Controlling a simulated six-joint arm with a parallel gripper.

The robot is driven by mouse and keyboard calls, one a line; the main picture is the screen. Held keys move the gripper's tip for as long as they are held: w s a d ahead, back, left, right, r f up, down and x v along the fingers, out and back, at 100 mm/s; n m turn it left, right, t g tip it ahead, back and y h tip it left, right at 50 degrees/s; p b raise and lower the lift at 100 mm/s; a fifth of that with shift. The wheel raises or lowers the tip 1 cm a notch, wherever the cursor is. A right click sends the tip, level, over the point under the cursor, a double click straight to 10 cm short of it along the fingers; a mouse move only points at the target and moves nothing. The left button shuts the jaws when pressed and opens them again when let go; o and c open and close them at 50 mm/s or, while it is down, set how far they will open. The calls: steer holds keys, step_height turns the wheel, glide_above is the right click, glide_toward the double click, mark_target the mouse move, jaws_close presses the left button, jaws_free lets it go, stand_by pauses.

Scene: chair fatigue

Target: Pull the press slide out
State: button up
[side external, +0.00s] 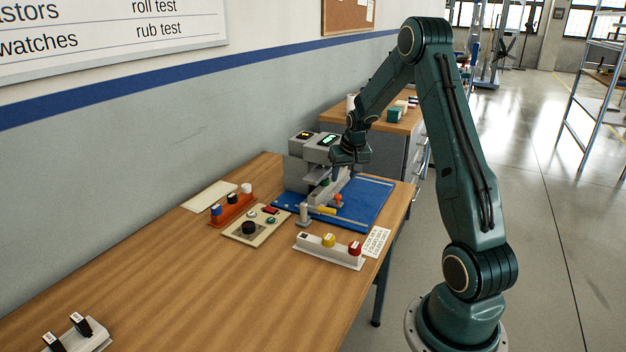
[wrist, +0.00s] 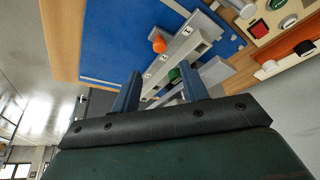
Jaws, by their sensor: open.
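The grey press (side external: 298,172) stands at the back of a blue mat (side external: 372,205) on the wooden bench. A long pale grey rail, which looks like the press slide (wrist: 205,40), runs out over the mat, with an orange knob (wrist: 158,44) beside it. A green part (wrist: 174,75) shows at its near end. My gripper (wrist: 159,92) is open, its two blue-grey fingers apart above the near end of the rail. In the side view my gripper (side external: 345,172) is low beside the press and partly hides it. I cannot tell whether the fingers touch anything.
A control panel (side external: 246,226) with a black knob and an orange holder (side external: 236,207) stand left of the mat. A white block with coloured caps (side external: 312,247) lies in front. A second bench (side external: 400,122) is behind. The bench's left front is mostly clear.

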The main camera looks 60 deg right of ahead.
mark_target(339, 195)
steer(key=shift+x, duration=4.7)
steer(key=shift+s, duration=0.1)
jaws_close()
